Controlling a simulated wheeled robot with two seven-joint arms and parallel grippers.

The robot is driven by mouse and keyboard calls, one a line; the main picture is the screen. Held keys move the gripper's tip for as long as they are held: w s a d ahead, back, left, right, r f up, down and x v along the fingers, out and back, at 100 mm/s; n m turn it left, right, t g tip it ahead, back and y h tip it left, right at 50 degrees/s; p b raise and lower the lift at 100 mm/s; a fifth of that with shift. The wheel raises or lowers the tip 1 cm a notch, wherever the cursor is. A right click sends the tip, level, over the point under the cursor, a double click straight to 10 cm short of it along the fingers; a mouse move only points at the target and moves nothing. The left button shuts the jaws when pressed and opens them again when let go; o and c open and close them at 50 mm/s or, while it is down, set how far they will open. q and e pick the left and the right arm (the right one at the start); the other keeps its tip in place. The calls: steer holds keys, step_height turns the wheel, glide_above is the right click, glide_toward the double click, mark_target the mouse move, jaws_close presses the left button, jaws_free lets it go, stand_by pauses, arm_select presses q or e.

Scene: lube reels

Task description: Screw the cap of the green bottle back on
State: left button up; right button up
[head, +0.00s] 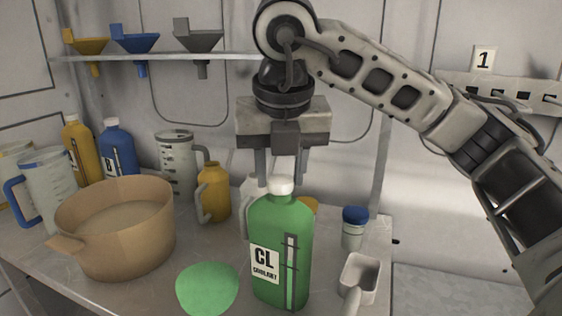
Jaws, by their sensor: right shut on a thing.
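The green bottle (276,240) stands upright on the bench near its front, with a CL label on its face. The white cap (281,185) sits at the mouth on top of the bottle. My right gripper (281,180) comes down from above, its two fingers on either side of the cap, and is shut on it. I cannot tell how far the cap is threaded on. My left gripper is not in view.
A tan pot (115,230) stands at left, a green disc (207,288) at the front, and a small white scoop (360,278) right of the bottle. Jugs and yellow and blue bottles (118,150) stand behind. A shelf with funnels (198,40) runs above.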

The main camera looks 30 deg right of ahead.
steer(key=shift+r+m+h+p, duration=0.2)
steer(key=shift+m+h+p, duration=0.1)
steer(key=shift+m+p, duration=0.55)
steer(key=shift+m+g+p, duration=0.3)
steer(key=shift+m+p, duration=0.25)
steer(key=shift+m, duration=0.6)
steer(key=shift+f+m+h, duration=0.25)
steer(key=shift+m+h, duration=0.05)
steer(key=shift+m, duration=0.2)
steer(key=m+p, duration=0.2)
steer(key=shift+a+r+m+g, duration=0.1)
steer(key=shift+r+m+g, duration=0.1)
steer(key=shift+m+g, duration=0.15)
steer(key=shift+w+f+m+g+h+p, duration=0.1)
steer(key=shift+m+g+h+p, duration=0.25)
steer(key=shift+m, duration=0.7)
steer(key=shift+f, duration=0.15)
